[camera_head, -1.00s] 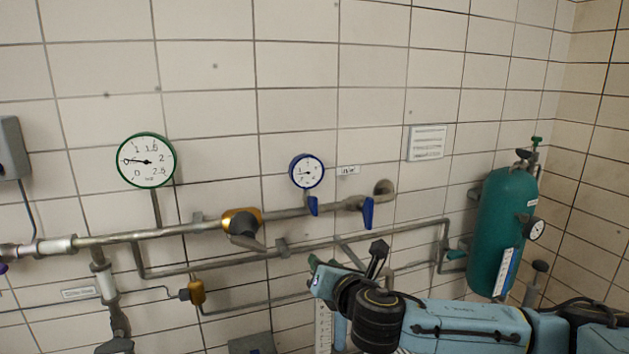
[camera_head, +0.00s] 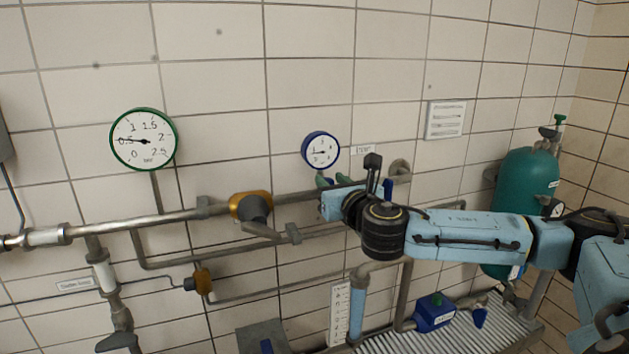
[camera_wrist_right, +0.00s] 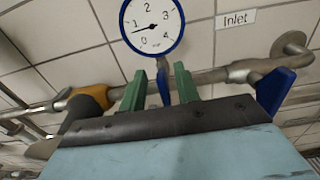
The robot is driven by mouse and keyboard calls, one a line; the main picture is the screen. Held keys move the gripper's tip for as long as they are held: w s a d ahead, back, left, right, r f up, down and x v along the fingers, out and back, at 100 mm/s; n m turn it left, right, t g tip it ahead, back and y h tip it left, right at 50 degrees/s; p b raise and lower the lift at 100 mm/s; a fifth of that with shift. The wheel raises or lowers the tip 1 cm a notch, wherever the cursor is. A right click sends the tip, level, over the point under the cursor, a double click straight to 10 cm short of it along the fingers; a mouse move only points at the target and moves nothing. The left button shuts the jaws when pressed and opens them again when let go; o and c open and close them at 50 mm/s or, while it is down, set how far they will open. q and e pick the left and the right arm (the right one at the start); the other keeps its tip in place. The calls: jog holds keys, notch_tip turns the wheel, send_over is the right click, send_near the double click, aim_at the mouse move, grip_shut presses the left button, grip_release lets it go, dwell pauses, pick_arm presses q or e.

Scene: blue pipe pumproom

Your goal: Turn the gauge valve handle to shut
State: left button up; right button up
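The blue-rimmed gauge (camera_head: 320,150) hangs on the tiled wall and also shows in the right wrist view (camera_wrist_right: 152,26). Below it, in the wrist view, the small blue gauge valve handle (camera_wrist_right: 164,88) hangs down near the pipe. My right gripper (camera_wrist_right: 160,90) is open; its two green fingers stand either side of the handle, with gaps showing, and I see no contact. In the head view my right gripper (camera_head: 332,181) is just under the gauge and hides the handle. My left gripper is not in view.
A larger blue handle (camera_wrist_right: 273,90) sits on the same pipe to the right, close to my right gripper. The "Inlet" label (camera_wrist_right: 236,18) is above it. A yellow-collared valve (camera_head: 252,208) is left. A green tank (camera_head: 528,172) stands at right behind my arm.

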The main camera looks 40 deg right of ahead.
jog(key=shift+w+d, duration=0.2)
jog(key=shift+w, duration=0.5)
jog(key=shift+s, duration=0.1)
jog(key=shift+c, duration=0.5)
grip_shut()
